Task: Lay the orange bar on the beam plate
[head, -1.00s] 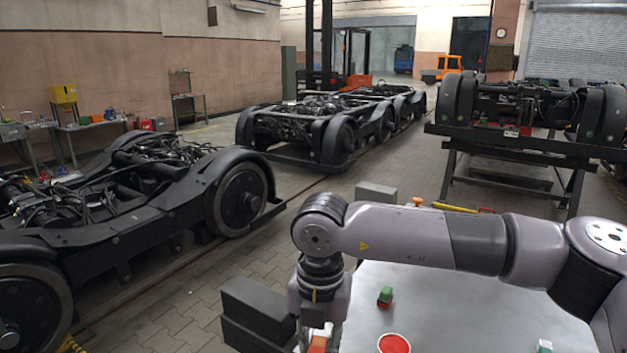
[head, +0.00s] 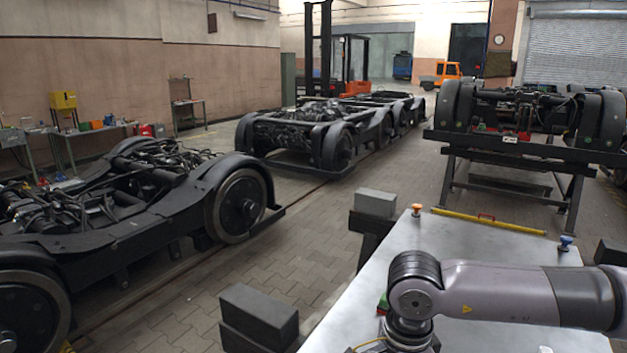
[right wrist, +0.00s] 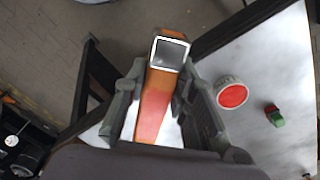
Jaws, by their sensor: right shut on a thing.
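In the right wrist view, my right gripper (right wrist: 165,105) is shut on the orange bar (right wrist: 155,105). One end of the bar shows a dark square face with a white border, and the fingers lie along its two sides. In the head view only my right arm shows, over the table's right side; its gripper is below the picture edge. My left gripper is not in view. I cannot tell for sure which surface is the beam plate; a dark block (head: 258,312) stands left of the table and a grey block (head: 375,203) sits at its far left corner.
The pale metal table (head: 400,262) has a yellow bar (head: 488,222), an orange knob (head: 416,209) and a blue knob (head: 566,242) at its far edge. A red disc (right wrist: 232,95) and a green-and-red block (right wrist: 274,116) lie near the gripper. A bogie (head: 130,195) stands left.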

